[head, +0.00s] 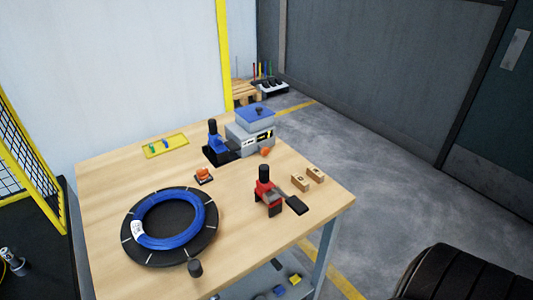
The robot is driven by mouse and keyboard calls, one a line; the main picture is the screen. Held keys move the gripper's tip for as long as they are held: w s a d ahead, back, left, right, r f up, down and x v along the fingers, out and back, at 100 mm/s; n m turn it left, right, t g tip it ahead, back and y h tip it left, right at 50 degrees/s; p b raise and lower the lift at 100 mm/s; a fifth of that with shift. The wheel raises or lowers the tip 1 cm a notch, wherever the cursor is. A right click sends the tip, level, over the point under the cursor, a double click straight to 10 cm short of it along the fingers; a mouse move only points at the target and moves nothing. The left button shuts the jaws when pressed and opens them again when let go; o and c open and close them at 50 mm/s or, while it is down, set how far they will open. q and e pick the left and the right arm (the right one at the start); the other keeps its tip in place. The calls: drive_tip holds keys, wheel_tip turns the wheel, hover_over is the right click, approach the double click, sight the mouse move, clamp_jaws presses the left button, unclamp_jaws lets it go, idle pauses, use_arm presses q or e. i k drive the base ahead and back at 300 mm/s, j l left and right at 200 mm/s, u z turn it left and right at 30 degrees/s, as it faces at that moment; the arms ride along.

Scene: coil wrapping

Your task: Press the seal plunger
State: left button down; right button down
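Two plunger-like devices stand upright on the wooden table (110,235), and I cannot tell which one is the seal plunger. One is a red device (266,192) with a black knob on top and a black pad to its right, near the right side. The other is a blue device (213,136) with a black top on a dark base, beside a grey box (248,130) with a blue top. A blue coil (148,240) with a white label lies on a black round turntable (135,256) at the front left. Neither gripper shows.
A small orange-and-dark item (203,175) sits mid-table. Two wooden blocks (307,179) lie near the right edge. A yellow tray (165,145) lies at the back left. A yellow mesh fence (35,165) stands left. A large black ribbed shape (465,274), unclear, fills the lower right corner.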

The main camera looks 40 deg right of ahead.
sight(265, 151)
drive_tip(key=l+z, duration=0.25)
drive_tip(key=z, duration=0.2)
drive_tip(key=l+z, duration=0.4)
drive_tip(key=i+j, duration=0.05)
drive_tip(key=j, duration=0.1)
